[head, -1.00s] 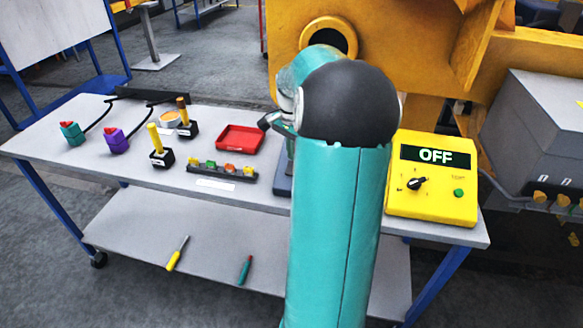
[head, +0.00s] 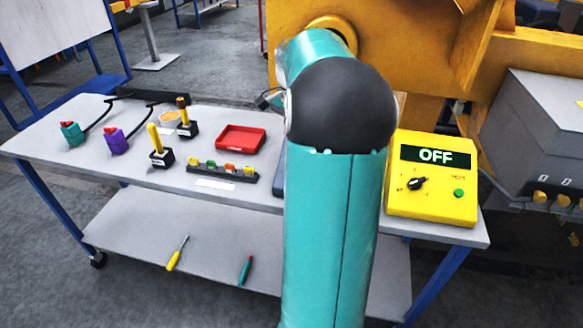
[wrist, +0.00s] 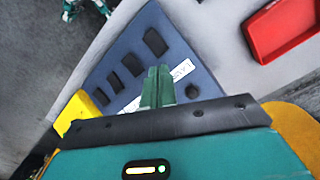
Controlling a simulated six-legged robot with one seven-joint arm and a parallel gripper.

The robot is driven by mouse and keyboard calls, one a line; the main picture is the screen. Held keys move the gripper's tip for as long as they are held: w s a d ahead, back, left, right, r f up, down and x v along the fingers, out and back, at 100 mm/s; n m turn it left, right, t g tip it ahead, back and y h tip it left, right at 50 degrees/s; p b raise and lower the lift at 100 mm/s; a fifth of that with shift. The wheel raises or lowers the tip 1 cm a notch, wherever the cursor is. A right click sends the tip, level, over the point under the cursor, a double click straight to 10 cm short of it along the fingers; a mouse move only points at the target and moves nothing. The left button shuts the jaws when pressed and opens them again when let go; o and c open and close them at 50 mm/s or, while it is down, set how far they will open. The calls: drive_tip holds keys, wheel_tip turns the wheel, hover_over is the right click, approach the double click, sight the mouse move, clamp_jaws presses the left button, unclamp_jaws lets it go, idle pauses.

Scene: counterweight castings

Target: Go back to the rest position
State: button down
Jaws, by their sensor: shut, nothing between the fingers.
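My gripper (wrist: 158,86) shows in the wrist view with its two green fingers together and nothing between them. It is above a blue board (wrist: 135,62) with several dark recesses and a white label; how high above, I cannot tell. In the head view my teal arm with its dark joint stands in front of the table's middle. Only a small part of my gripper (head: 268,98) shows there, left of the arm, and most of the blue board is hidden.
A yellow control box (head: 433,190) reading OFF stands right of my arm.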

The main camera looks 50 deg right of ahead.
idle(0.4)
drive_tip(key=w+a+r+n+t+h, duration=0.1)
drive_tip(key=a+r+n, duration=0.15)
drive_tip(key=a, duration=0.55)
drive_tip(key=a+r+n, duration=0.1)
drive_tip(key=a+n, duration=0.3)
drive_tip(key=a, duration=0.5)
drive_tip(key=w+a+r+n+t+h, duration=0.1)
drive_tip(key=a+r+n, duration=0.15)
drive_tip(key=a, duration=0.55)
drive_tip(key=s+a+f+n+t+y, duration=0.1)
drive_tip(key=s+a+n, duration=0.3)
drive_tip(key=a, duration=0.4)
drive_tip(key=s+a+f+n+t+y, duration=0.1)
drive_tip(key=s+a+f+n+t, duration=0.1)
drive_tip(key=s+a+n, duration=0.3)
drive_tip(key=a+n, duration=0.1)
drive_tip(key=a, duration=0.2)
drive_tip(key=shift+s+a+t, duration=0.2)
drive_tip(key=shift+s+t, duration=0.1)
drive_tip(key=shift+d, duration=0.15)
